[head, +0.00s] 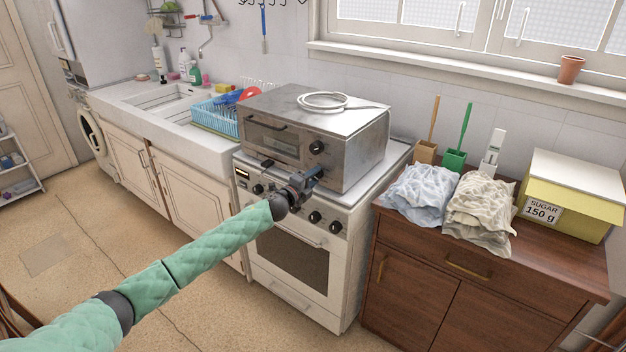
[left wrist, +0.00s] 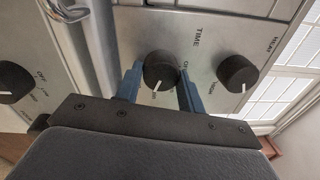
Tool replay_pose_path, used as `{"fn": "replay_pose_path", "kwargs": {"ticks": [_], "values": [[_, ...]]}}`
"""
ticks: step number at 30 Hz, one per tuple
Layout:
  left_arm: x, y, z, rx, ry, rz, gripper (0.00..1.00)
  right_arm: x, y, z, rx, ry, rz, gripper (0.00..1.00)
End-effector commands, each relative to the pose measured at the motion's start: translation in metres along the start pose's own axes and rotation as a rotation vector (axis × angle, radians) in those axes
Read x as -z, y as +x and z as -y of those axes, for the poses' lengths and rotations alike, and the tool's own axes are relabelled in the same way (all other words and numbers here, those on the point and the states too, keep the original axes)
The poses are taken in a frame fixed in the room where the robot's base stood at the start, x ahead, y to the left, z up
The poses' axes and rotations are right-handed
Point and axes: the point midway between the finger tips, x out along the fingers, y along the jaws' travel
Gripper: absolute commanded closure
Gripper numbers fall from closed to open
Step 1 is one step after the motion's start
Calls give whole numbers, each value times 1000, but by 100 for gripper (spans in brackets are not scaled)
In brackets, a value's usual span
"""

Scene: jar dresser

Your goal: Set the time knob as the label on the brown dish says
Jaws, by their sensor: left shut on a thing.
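The toaster oven (head: 355,140), a grey metal box, stands on the white stove. In the left wrist view, the dark round time knob (left wrist: 160,68) sits below the printed word TIME on its panel. Its white pointer mark points toward the bottom of that picture, slightly left; the small print around it is partly hidden and too small to read fully. My left gripper (head: 314,173) is at the oven's lower right front, with its blue fingers (left wrist: 161,88) shut on the time knob, one on each side. In the head view the gripper hides this knob. I see no brown dish with a label.
Another knob (left wrist: 238,73) is close beside the fingers; it shows above the gripper in the head view (head: 317,147). Stove knobs (head: 314,217) are below. A cable (head: 322,100) lies on the oven. Cloths (head: 420,193) and a yellow SUGAR 150 g box (head: 585,207) sit on the brown cabinet.

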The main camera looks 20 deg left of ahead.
Motion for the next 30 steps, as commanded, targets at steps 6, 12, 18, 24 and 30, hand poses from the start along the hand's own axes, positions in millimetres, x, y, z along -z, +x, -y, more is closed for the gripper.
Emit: {"fn": "replay_pose_path", "kwargs": {"ticks": [6,12,18,24,30], "values": [[1,-1,-2,-3,207,-12,84,0,-4,0,0,0,4,64],[1,0,-2,-4,385,-20,84,0,-4,0,0,0,2,64],[0,-1,-3,-6,532,-27,84,0,1,0,0,0,-4,64],[0,-1,-4,-7,634,-33,84,-6,12,0,0,1,9,64],[0,-1,-4,-7,688,-35,84,-6,14,-1,-1,1,6,64]]}}
